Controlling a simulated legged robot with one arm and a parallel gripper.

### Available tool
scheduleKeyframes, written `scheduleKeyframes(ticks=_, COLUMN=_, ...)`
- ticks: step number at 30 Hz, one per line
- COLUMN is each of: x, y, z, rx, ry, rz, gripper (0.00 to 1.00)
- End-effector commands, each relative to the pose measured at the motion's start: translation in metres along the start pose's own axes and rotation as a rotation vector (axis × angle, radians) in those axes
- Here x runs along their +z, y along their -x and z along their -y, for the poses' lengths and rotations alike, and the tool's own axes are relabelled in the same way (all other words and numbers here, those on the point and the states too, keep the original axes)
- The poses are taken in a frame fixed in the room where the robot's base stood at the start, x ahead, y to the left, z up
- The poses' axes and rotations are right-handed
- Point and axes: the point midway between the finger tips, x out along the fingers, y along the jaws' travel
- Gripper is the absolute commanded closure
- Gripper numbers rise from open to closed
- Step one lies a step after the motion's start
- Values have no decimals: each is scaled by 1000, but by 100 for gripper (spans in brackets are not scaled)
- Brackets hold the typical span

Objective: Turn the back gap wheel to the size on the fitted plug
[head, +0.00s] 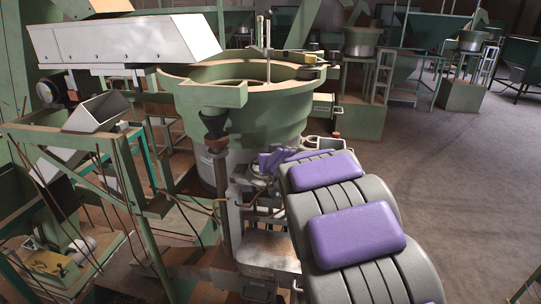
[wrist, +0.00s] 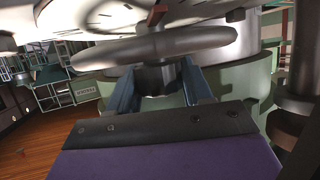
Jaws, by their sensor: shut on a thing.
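In the wrist view, a smooth grey wheel (wrist: 200,42) lies nearly edge-on above my gripper (wrist: 160,82). Its dark ribbed hub (wrist: 156,80) hangs below, between my two blue-grey fingers. The fingers are shut on this hub, one on each side. A reddish-brown piece (wrist: 157,14) stands above the wheel; I cannot tell what it is. In the head view my arm reaches to the green bowl hopper (head: 250,105), and its purple wrist is by the hopper's lower front. My fingertips and the wheel are hidden there. No size mark or fitted plug can be made out.
A dark vertical post (wrist: 297,60) stands close to the right of my gripper in the wrist view. In the head view a green frame with a grey chute (head: 97,112) stands at left. Open grey floor (head: 455,170) lies to the right, with other hoppers behind.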

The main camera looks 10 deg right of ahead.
Motion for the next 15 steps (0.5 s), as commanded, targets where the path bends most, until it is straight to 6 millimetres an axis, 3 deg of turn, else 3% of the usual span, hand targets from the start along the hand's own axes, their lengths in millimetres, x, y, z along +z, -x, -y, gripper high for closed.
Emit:
scheduleKeyframes(ticks=7, x=-2, y=0, z=1, rx=-2, ry=0, rz=-4, gripper=80)
scheduleKeyframes(ticks=8, x=-2, y=0, z=1, rx=-1, ry=0, rz=-4, gripper=48)
scheduleKeyframes(ticks=15, x=-1, y=1, z=0, rx=0, ry=0, rz=-2, gripper=29)
